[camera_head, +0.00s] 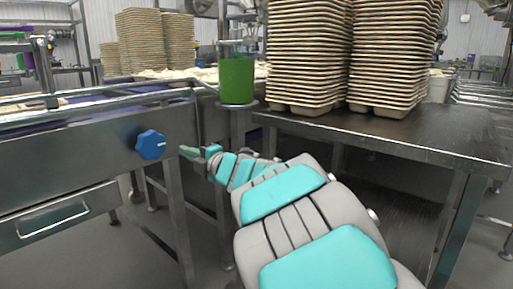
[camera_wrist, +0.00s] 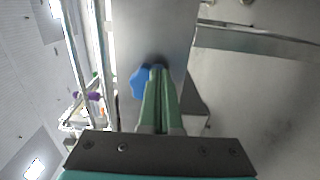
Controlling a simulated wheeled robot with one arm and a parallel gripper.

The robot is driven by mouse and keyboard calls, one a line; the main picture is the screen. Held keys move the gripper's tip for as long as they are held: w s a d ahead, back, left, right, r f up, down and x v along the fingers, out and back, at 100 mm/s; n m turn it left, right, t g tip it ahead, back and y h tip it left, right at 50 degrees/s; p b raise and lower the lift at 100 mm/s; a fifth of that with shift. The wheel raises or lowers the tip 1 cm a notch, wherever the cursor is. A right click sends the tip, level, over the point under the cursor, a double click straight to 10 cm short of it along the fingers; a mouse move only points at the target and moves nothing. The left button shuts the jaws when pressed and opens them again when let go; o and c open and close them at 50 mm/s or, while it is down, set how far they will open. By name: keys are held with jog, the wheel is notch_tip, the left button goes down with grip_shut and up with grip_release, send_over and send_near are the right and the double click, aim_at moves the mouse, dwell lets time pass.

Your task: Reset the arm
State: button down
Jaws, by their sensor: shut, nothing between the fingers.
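My arm reaches forward from the lower right in the head view. My gripper (camera_head: 186,151) is at its far end, just right of a blue knob (camera_head: 152,145) on the front panel of the steel conveyor (camera_head: 85,155). In the wrist view my gripper (camera_wrist: 157,70) shows two green fingers lying together with nothing between them. The blue knob (camera_wrist: 139,83) shows just left of the fingertips. I cannot tell whether the fingertips touch the knob or stand apart from it.
A green container (camera_head: 237,80) stands on a small round stand behind my gripper. Tall stacks of trays (camera_head: 308,55) stand on a steel table (camera_head: 440,135) at the right. A drawer handle (camera_head: 54,220) sticks out at lower left. Floor shows between conveyor and table.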

jog(key=w+d+r+m+t+h+p, duration=0.15)
jog(key=d+m+h, duration=0.3)
jog(key=d, duration=0.45)
jog(key=w+d+m+t+h+p, duration=0.1)
jog(key=d+m+t+h, duration=0.3)
jog(key=d, duration=0.5)
jog(key=s+d+f+m+g+h+p, duration=0.1)
jog(key=s+d+f+m+g+h, duration=0.35)
jog(key=d, duration=0.45)
jog(key=s+d+f+m+g+h+p, duration=0.1)
jog(key=s+d+f+m+g+h, duration=0.15)
jog(key=s+d+m, duration=0.55)
jog(key=s+d+f+m+g+h, duration=0.1)
jog(key=s+d+f+m+g, duration=0.2)
jog(key=s+f, duration=0.4)
jog(key=s+a+f+m+g+y+p, duration=0.1)
jog(key=s+g, duration=0.3)
jog(key=s, duration=1)
jog(key=s+a+f+m+g+y+p, duration=0.2)
jog(key=s+a+f+g, duration=0.2)
jog(key=s, duration=1.1)
jog(key=shift+m+g, duration=0.4)
jog(key=shift+g, duration=0.15)
